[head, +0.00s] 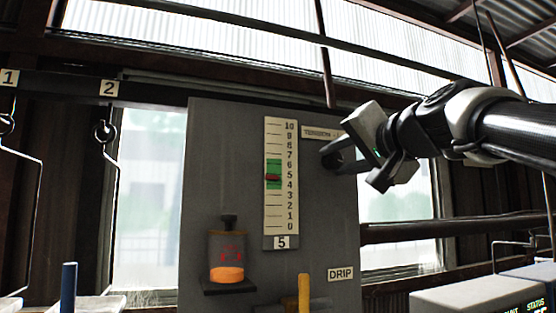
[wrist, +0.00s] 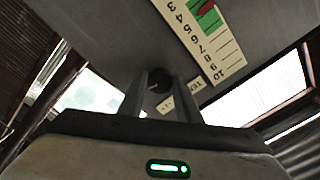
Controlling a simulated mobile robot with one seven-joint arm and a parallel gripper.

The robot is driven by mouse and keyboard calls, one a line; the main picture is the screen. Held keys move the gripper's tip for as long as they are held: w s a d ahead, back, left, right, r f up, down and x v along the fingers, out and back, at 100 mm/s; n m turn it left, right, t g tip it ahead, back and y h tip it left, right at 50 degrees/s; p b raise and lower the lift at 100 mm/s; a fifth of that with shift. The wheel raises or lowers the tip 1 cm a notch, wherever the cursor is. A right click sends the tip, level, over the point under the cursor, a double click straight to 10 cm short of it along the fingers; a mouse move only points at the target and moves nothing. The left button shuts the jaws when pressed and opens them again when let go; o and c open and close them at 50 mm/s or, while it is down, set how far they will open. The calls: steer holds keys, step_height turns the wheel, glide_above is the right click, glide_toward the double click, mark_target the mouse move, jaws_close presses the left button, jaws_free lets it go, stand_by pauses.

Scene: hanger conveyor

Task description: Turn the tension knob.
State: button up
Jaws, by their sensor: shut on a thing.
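The dark round tension knob (head: 330,158) sits on the grey panel under a label (head: 322,132) that reads as TENSION, partly covered by my gripper. My gripper (head: 338,161) reaches in from the right and is shut on the knob. In the wrist view the knob (wrist: 158,79) shows between the two fingers of my gripper (wrist: 160,84), with a pale line on its face. A vertical 0 to 10 scale (head: 281,200) stands left of the knob. Its red pointer (head: 272,178) is at about 5, inside the green band (head: 273,168).
A plate marked 5 (head: 281,242) is under the scale. An oiler with orange fluid (head: 227,274) and a yellow lever (head: 304,290) by the DRIP label (head: 340,274) are lower on the panel. Wire hangers (head: 105,133) hang at left. A pale box (head: 478,297) stands lower right.

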steer(key=o, duration=1.1)
steer(key=shift+c, duration=0.2)
steer(key=b+v, duration=0.2)
steer(key=v, duration=1.5)
steer(key=shift+s, duration=0.2)
